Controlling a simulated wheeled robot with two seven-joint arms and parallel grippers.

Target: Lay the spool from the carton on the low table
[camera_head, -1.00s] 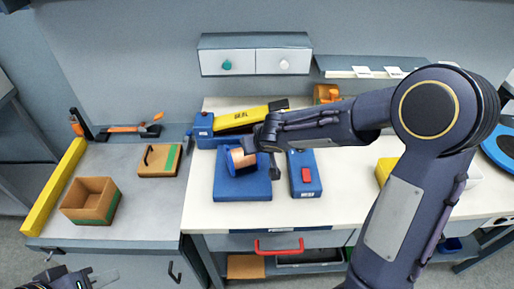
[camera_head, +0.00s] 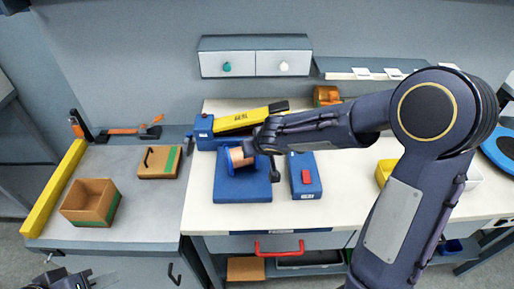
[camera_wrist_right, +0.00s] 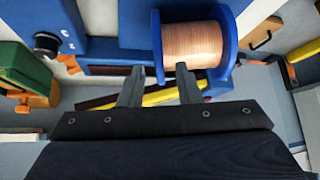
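The spool (camera_head: 238,157), wound with copper-coloured wire between blue flanges, lies on its side at the blue block (camera_head: 243,188) on the white table (camera_head: 345,190). In the right wrist view the spool (camera_wrist_right: 195,45) is just beyond my right gripper (camera_wrist_right: 159,72). Its fingers are apart, with one flange showing between the tips and space on both sides. The open brown carton (camera_head: 90,203) stands on the grey table (camera_head: 150,205) at the left; no contents show. My left gripper (camera_head: 85,281) is low at the bottom left, empty as far as visible, its fingers partly cut off.
A blue box with a red button (camera_head: 305,175) stands right of the block, a yellow-topped device (camera_head: 240,120) behind it. A yellow bar (camera_head: 55,190) runs along the grey table's left edge. A brown lidded box (camera_head: 160,161) lies there; the front middle is clear.

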